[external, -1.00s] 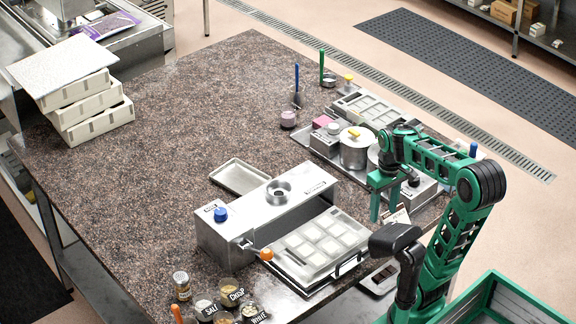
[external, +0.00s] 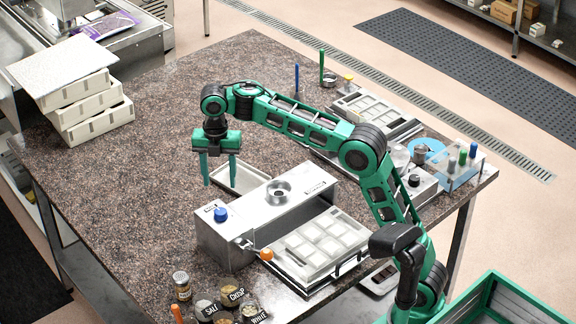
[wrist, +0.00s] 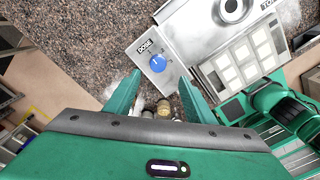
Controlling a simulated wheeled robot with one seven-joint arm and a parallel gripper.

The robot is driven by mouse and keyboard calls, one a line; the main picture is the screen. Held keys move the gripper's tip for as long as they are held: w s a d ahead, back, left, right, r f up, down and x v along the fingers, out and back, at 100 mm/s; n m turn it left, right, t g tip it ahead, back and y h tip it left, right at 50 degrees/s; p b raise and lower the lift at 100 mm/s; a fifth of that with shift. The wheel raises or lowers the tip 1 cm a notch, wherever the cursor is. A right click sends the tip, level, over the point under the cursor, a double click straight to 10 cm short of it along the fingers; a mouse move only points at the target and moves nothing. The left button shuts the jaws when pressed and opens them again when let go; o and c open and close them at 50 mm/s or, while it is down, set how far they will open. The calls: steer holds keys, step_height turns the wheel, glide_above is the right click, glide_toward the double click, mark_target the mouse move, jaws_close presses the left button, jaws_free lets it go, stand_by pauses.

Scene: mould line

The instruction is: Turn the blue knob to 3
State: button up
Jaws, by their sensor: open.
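The blue knob (external: 221,214) sits on top of the left end of a silver metal machine (external: 233,240). In the wrist view the blue knob (wrist: 157,63) has a pale pointer mark, beside a label reading DOSE (wrist: 146,47). The numbers around it are too small to read.
A mould tray (external: 322,240) and an orange-ended lever (external: 267,254) are at the machine's front. A shallow metal tray (external: 240,178) lies behind it. Small labelled jars (external: 232,297) stand at the near edge. The left counter (external: 120,190) is clear.

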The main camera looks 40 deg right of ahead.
mark_target(220, 210)
steer(key=f, duration=1)
steer(key=shift+a+f, duration=0.3)
steer(key=shift+f, duration=0.05)
steer(key=c, duration=1.1)
